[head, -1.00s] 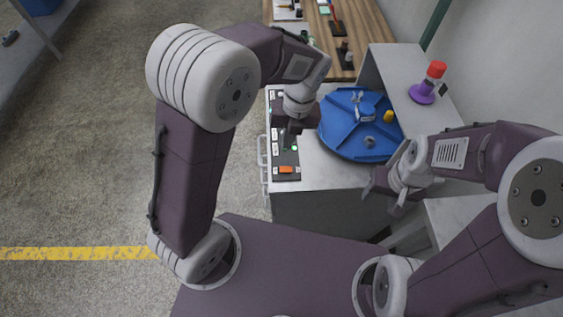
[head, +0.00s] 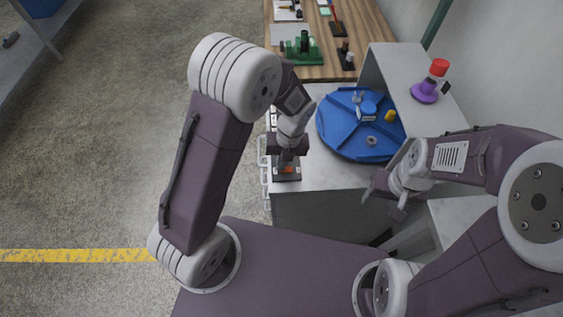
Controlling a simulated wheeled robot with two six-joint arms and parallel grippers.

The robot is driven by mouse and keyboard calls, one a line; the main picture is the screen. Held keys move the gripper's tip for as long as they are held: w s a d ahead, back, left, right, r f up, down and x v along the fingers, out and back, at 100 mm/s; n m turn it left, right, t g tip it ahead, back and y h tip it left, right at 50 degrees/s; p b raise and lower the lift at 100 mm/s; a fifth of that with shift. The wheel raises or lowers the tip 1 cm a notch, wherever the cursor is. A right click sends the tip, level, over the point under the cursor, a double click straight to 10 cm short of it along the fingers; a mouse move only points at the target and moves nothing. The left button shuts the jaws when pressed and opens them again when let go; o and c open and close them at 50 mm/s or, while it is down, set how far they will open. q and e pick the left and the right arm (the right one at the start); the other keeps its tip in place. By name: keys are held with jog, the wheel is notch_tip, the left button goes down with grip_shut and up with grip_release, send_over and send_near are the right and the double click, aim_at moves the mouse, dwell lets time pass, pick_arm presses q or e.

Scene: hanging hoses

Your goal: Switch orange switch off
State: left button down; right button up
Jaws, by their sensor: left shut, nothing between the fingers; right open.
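The orange switch (head: 287,169) is at the near end of a dark switch panel (head: 288,178) on the grey bench. My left gripper (head: 287,160) is shut and empty, directly over the orange switch in this view, and covers part of it. I cannot tell whether the fingertips touch the switch or which way it is set. The rest of the panel is mostly hidden by my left arm. My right gripper (head: 383,197) is open and empty, to the right near the bench's front edge.
A blue round tray (head: 335,138) with small parts lies on the bench right of my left gripper. A purple and red item (head: 424,91) stands on a grey shelf (head: 388,62). Behind is a wooden table (head: 350,15) with a green fixture (head: 303,48). Wire handles line the bench's left side.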

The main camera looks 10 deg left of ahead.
pick_arm(q)
jog(key=shift+s+a+p, duration=0.1)
jog(key=shift+p, duration=0.25)
jog(key=shift+f, duration=0.2)
jog(key=shift+r, duration=0.1)
jog(key=shift+w+d+r+p, duration=0.2)
jog(key=shift+d+p, duration=0.15)
jog(key=shift+d, duration=0.4)
